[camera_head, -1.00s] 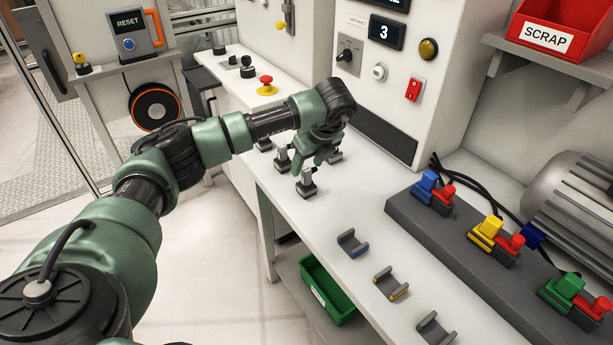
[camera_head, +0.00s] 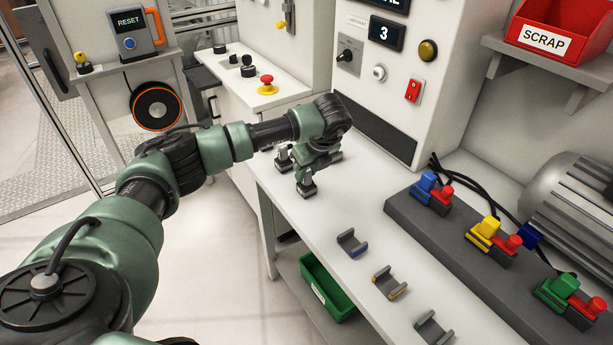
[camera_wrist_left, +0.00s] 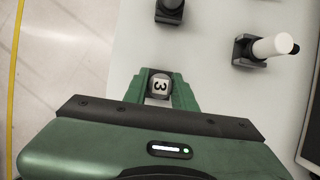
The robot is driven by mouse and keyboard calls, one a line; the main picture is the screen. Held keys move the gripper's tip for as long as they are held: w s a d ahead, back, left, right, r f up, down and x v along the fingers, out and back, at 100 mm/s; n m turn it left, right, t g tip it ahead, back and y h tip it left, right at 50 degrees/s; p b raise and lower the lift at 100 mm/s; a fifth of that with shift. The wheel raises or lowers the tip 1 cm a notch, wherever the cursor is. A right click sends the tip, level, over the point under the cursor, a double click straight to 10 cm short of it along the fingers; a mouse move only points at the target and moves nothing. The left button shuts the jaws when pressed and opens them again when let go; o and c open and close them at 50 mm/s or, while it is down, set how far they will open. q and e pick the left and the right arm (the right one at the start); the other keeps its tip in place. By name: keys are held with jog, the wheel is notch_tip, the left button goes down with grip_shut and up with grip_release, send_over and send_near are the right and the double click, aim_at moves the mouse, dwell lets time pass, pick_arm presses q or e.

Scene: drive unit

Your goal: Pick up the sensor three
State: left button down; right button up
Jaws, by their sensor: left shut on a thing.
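My left gripper (camera_head: 308,170) points down over the white bench (camera_head: 330,210) and is shut on sensor three (camera_head: 307,190). In the left wrist view the sensor's top (camera_wrist_left: 160,86) shows a "3" label between the green fingers. Its dark base still appears to stand on the bench. A second sensor (camera_head: 284,160) stands just beyond it, along the bench edge; it shows in part at the top of the left wrist view (camera_wrist_left: 170,8). Another sensor with a white cylinder (camera_wrist_left: 265,47) stands farther in on the bench. My right gripper is not in view.
The cabinet display (camera_head: 386,33) reads 3. Several empty grey clips (camera_head: 352,243) lie nearer along the bench. A dark block (camera_head: 455,240) with coloured connectors is at right. A green bin (camera_head: 325,288) sits below, and a red scrap bin (camera_head: 550,25) sits on a shelf.

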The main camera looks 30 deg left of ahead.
pick_arm(q)
jog(key=shift+r, duration=0.1)
notch_tip(320, 180, up, 20)
jog(key=b, duration=0.3)
dwell(0.3)
